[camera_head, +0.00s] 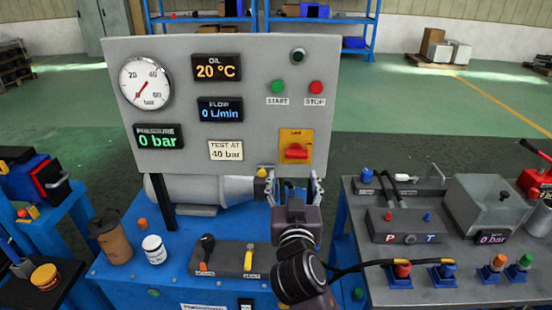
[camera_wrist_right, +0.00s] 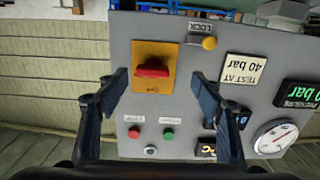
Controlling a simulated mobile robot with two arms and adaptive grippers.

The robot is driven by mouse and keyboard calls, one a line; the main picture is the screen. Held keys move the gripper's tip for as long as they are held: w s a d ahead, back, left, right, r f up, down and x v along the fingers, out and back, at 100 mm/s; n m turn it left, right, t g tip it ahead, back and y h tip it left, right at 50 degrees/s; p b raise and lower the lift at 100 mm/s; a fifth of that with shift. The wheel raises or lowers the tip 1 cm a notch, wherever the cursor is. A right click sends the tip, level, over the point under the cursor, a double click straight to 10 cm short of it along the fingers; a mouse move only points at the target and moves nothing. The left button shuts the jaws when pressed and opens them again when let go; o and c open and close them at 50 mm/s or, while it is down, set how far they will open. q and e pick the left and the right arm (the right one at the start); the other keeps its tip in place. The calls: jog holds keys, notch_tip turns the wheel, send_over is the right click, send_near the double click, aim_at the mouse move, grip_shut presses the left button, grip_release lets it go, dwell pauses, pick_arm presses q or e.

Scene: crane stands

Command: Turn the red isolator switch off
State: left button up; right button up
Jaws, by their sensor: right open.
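The red isolator switch (camera_head: 296,152) sits on a yellow plate (camera_head: 296,136) at the lower right of the grey panel (camera_head: 190,60). It also shows in the right wrist view (camera_wrist_right: 152,68), where the picture is upside down. Its handle lies about level across the plate. My right gripper (camera_head: 291,183) is in front of the panel, just below the switch. In the right wrist view its open fingers (camera_wrist_right: 160,90) stand on either side of the switch, with nothing between them; contact is not visible. My left gripper is not in view.
A yellow knob marked LOCK (camera_wrist_right: 209,43) is close to the switch. A green START button (camera_head: 278,87) and a red STOP button (camera_head: 316,87) are above it.

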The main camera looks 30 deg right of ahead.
aim_at(297, 156)
jog(key=shift+h, duration=0.4)
jog(key=w+d, duration=0.1)
jog(key=w+d+r+p, duration=0.1)
jog(key=w, duration=0.1)
jog(key=w+d+r+p, duration=0.1)
jog(key=w+d, duration=0.1)
jog(key=shift+d, duration=0.1)
jog(key=shift+w+d, duration=0.15)
jog(key=shift+w, duration=0.1)
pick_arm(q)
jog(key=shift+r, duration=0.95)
pick_arm(e)
jog(key=shift+w+d+f+m, duration=0.1)
jog(key=shift+w+d+m, duration=0.05)
jog(key=shift+m, duration=0.15)
jog(key=c, duration=1.2)
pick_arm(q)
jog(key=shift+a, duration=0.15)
pick_arm(e)
jog(key=shift+o, duration=0.2)
